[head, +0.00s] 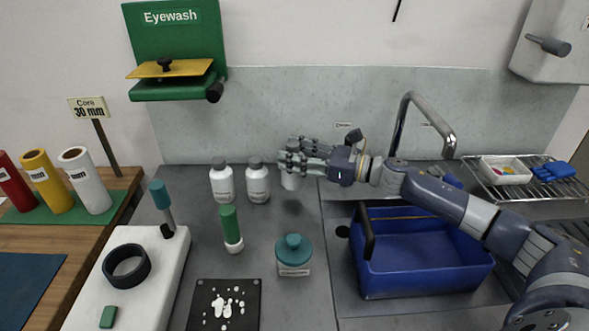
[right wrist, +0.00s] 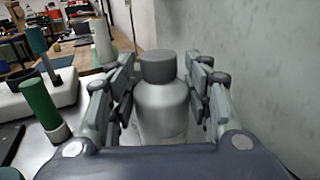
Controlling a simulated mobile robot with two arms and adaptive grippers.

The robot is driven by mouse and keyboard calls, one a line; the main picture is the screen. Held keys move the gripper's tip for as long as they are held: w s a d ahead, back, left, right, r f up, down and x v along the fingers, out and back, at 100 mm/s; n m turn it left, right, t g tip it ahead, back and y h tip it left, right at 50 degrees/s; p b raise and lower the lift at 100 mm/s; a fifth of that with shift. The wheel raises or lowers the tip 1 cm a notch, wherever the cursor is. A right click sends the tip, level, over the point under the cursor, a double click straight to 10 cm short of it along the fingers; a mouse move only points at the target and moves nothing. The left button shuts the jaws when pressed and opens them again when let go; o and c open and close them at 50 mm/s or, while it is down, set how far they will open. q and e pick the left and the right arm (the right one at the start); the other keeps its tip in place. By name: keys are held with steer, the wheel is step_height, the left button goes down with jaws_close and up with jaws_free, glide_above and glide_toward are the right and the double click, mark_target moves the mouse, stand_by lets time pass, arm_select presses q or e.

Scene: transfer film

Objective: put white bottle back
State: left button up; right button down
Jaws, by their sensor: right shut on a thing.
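My right gripper (head: 291,162) comes in from the right and is shut on a white bottle (head: 290,181). In the right wrist view the bottle (right wrist: 161,108), with a grey cap, stands upright between the fingers (right wrist: 160,95). In the head view the fingers hide most of its upper part. It appears to be held just above the counter, with a shadow below it. Two similar white bottles with grey caps, a left one (head: 221,184) and a nearer one (head: 258,184), stand side by side just left of the held bottle. My left gripper is not in view.
A green-capped tube (head: 231,229) and a teal-lidded jar (head: 294,255) stand in front. A black mat (head: 244,285) holds white pieces. A blue basin (head: 425,268) and tap (head: 403,115) are on the right. A wall (head: 300,110) rises behind the bottles.

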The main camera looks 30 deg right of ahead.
steer(key=shift+f, duration=0.4)
step_height(320, 180, down, 3)
steer(key=shift+f, duration=0.25)
steer(key=c, duration=0.9)
jaws_free()
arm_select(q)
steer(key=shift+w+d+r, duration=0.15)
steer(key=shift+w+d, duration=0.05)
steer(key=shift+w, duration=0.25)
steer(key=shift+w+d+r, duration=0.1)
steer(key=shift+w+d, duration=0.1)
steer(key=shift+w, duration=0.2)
arm_select(e)
steer(key=shift+o, duration=0.4)
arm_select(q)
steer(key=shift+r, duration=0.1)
